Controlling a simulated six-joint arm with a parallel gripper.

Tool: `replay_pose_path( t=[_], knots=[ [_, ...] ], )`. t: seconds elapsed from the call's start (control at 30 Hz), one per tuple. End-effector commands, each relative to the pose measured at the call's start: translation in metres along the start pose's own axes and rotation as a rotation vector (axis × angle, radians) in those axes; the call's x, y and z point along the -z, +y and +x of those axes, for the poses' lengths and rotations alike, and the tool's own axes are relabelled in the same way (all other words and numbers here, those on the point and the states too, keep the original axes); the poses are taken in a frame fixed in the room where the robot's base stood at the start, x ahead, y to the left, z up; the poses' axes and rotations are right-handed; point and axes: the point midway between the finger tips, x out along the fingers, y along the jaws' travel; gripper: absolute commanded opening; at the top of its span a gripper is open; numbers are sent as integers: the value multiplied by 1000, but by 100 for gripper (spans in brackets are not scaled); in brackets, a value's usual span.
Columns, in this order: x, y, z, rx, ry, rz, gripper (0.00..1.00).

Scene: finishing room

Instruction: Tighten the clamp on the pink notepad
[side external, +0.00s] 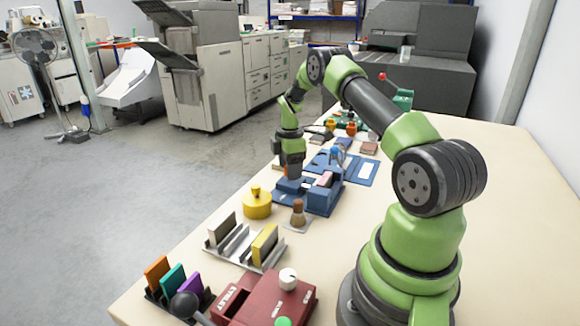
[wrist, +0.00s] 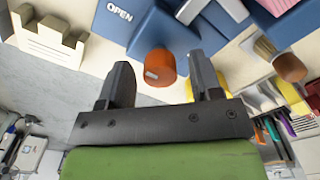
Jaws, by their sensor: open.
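A blue clamp (side external: 322,198) stands on the bench, with the pink notepad (side external: 325,179) in its upper part. In the wrist view the clamp's blue body (wrist: 165,35) carries the word OPEN, and a piece of the pink notepad (wrist: 279,5) shows at the top edge. An orange knob (wrist: 158,67) projects from the clamp. My gripper (wrist: 162,62) is open, with one finger on each side of the knob and a gap on both sides. In the side view my gripper (side external: 292,164) is over the clamp's left end. How firmly the notepad is held cannot be seen.
A yellow round pot (side external: 257,205) and a brown-handled brush (side external: 298,213) stand close in front of the clamp. A card tray (side external: 233,257), a dark red box (side external: 262,303) and a colored rack (side external: 153,296) are nearer the camera. A blue folder (side external: 361,171) lies behind.

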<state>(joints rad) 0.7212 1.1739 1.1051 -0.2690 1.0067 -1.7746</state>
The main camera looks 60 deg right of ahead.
Motion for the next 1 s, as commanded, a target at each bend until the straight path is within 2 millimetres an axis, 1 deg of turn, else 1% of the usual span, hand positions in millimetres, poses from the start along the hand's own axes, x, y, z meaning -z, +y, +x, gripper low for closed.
replay_pose_path(
  t=[0.17, 0.2, 0.27, 0.3, 0.37, 0.4, 0.73, 0.87, 1.0],
  knots=[
    [0, 0, 0, 0, 0, 0, 59],
    [0, 0, 0, 0, 0, 0, 50],
    [0, 0, 0, 0, 0, 0, 36],
    [0, 0, 0, 0, 0, 0, 27],
    [0, 0, 0, 0, 0, 0, 13],
    [0, 0, 0, 0, 0, 0, 10],
    [0, 0, 0, 1, 0, 42, 10],
    [0, 0, 0, 1, 0, 105, 10],
    [0, 0, 0, 1, 0, 208, 10]
  ],
)
